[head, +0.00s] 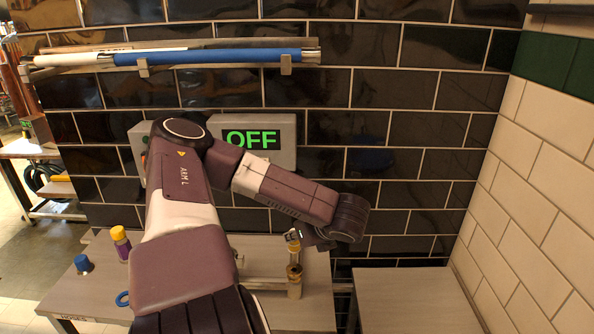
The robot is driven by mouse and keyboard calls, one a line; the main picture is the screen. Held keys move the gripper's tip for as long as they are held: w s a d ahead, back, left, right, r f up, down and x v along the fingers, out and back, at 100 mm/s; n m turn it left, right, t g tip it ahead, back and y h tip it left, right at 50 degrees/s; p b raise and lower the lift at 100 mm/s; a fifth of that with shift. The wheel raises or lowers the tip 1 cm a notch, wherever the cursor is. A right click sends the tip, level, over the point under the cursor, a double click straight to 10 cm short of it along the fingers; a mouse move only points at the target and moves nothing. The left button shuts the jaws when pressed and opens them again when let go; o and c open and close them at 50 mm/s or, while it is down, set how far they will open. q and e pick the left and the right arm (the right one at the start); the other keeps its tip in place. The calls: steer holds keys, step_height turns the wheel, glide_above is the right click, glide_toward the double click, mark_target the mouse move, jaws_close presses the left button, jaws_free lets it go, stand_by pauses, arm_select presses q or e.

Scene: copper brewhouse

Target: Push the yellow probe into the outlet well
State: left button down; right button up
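A yellow-topped piece with a purple lower part (120,242), which looks like the yellow probe, stands upright on the left of the bench. Brass fittings (294,273) stand at the end of a pale pipe on the bench; one may be the outlet well, but I cannot tell which. My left arm reaches across the bench, and its wrist is right of the fittings. My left gripper (304,237) is small and mostly hidden, pointing left at the upper brass fitting. I cannot tell whether it touches or grips it. My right gripper is out of view.
A blue-capped piece (83,263) stands on the bench (75,295), with a blue ring (122,299) near its front. A grey box reading OFF (285,135) is behind my arm. An empty grey surface (410,300) lies right.

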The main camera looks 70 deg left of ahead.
mark_target(297, 250)
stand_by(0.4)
arm_select(q)
steer(key=shift+p, duration=0.35)
steer(key=shift+f+b, duration=0.45)
steer(key=shift+f, duration=0.35)
steer(key=shift+f+b, duration=1.1)
steer(key=shift+f, duration=0.8)
steer(key=c, duration=1.6)
jaws_free()
steer(key=shift+d, duration=0.1)
steer(key=shift+p+v, duration=1.1)
steer(key=shift+v, duration=1.4)
